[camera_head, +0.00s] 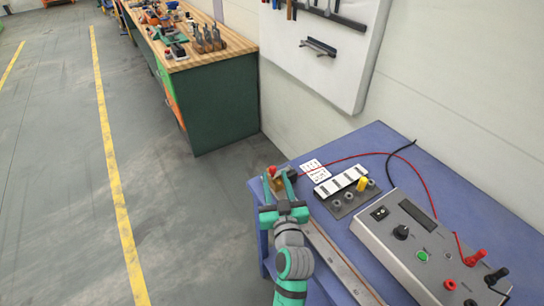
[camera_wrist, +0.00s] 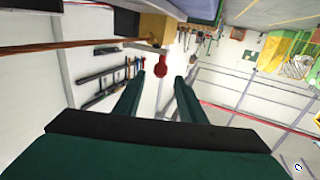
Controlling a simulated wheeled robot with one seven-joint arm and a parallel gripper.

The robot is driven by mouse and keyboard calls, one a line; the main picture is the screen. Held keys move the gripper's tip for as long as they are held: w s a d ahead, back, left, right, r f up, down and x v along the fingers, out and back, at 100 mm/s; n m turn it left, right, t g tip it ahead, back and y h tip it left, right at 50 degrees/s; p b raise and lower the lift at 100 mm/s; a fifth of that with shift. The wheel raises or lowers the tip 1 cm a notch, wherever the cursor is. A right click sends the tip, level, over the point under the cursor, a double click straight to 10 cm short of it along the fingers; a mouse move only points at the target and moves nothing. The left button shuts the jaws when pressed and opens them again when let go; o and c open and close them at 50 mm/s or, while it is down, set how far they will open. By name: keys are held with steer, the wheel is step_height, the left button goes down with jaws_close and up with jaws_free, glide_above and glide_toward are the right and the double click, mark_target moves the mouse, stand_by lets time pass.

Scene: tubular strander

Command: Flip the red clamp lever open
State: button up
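The red clamp lever (camera_head: 272,170) shows at the near left corner of the blue bench, beside a small brass-coloured block. In the wrist view the lever's rounded red end (camera_wrist: 160,66) hangs below a yellow-brown block (camera_wrist: 157,27), just beyond the fingertips and in line with the gap between them. My gripper (camera_head: 278,178) is open, with its fingers pointing at the lever; in the wrist view its two green fingers (camera_wrist: 159,82) stand apart with nothing between them. I cannot tell whether a finger touches the lever. The lever's base is partly hidden by my gripper in the head view.
The blue bench (camera_head: 470,205) carries a grey control box (camera_head: 415,240) with red and black plugs, a plate with white blocks (camera_head: 341,180) and a yellow post, and a metal rail (camera_head: 335,262). A red cable (camera_head: 350,157) runs near the lever. Open floor lies left.

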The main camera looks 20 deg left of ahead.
mark_target(272, 166)
steer(key=x, duration=0.9)
steer(key=shift+f, duration=0.1)
jaws_close()
